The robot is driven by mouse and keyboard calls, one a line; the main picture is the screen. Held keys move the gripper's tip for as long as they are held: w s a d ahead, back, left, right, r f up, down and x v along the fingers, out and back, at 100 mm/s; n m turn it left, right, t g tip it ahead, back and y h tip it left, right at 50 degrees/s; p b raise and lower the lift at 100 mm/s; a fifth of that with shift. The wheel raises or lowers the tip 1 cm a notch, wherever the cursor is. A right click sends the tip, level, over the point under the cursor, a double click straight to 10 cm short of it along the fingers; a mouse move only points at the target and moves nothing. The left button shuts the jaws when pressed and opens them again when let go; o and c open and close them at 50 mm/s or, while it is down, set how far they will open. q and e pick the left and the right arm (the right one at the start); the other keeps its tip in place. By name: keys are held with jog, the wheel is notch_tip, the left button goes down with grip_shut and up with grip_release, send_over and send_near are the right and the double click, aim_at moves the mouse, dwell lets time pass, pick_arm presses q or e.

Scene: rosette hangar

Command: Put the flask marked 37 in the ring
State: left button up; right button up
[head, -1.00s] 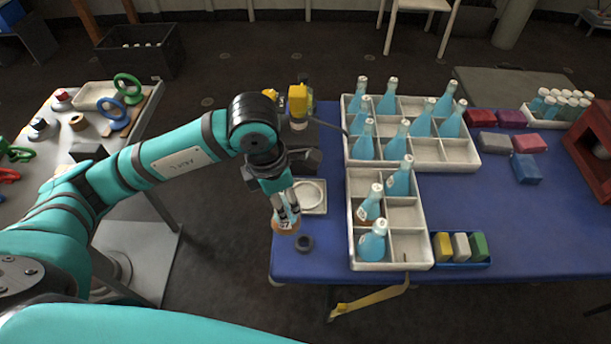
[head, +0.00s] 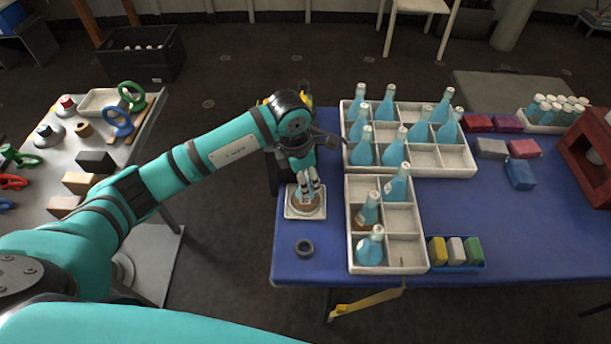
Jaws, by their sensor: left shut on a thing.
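My left gripper (head: 309,184) points down and is shut on a flask (head: 305,201), whose brownish lower part shows below the fingers. The number on the flask cannot be read. The flask is over the white square plate (head: 290,213) with a round ring on it, near the table's left end. The flask and fingers hide most of the ring. I cannot tell whether the flask touches the plate. A small dark ring (head: 304,247) lies on the blue table in front of the plate. My right gripper is not in view.
White compartment trays (head: 404,252) with several blue flasks (head: 396,184) stand right of the plate. A blue tray with coloured blocks (head: 455,250), loose blocks (head: 520,174) and a vial rack (head: 556,110) are farther right. Bare blue table (head: 540,240) lies at the right front.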

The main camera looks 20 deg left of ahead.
pick_arm(q)
jog(key=o, duration=0.9)
jog(key=shift+f, duration=0.1)
jog(key=shift+r, duration=0.3)
jog(key=shift+s+a+r+b, duration=0.2)
jog(key=shift+a+r+b, duration=0.05)
jog(key=shift+r, duration=1.7)
jog(key=shift+s+a+r+b, duration=0.2)
jog(key=shift+r+b, duration=0.1)
jog(key=shift+r, duration=1.6)
jog(key=shift+s+a+r+b, duration=0.2)
jog(key=shift+a+r+b, duration=0.05)
jog(key=shift+r, duration=1.7)
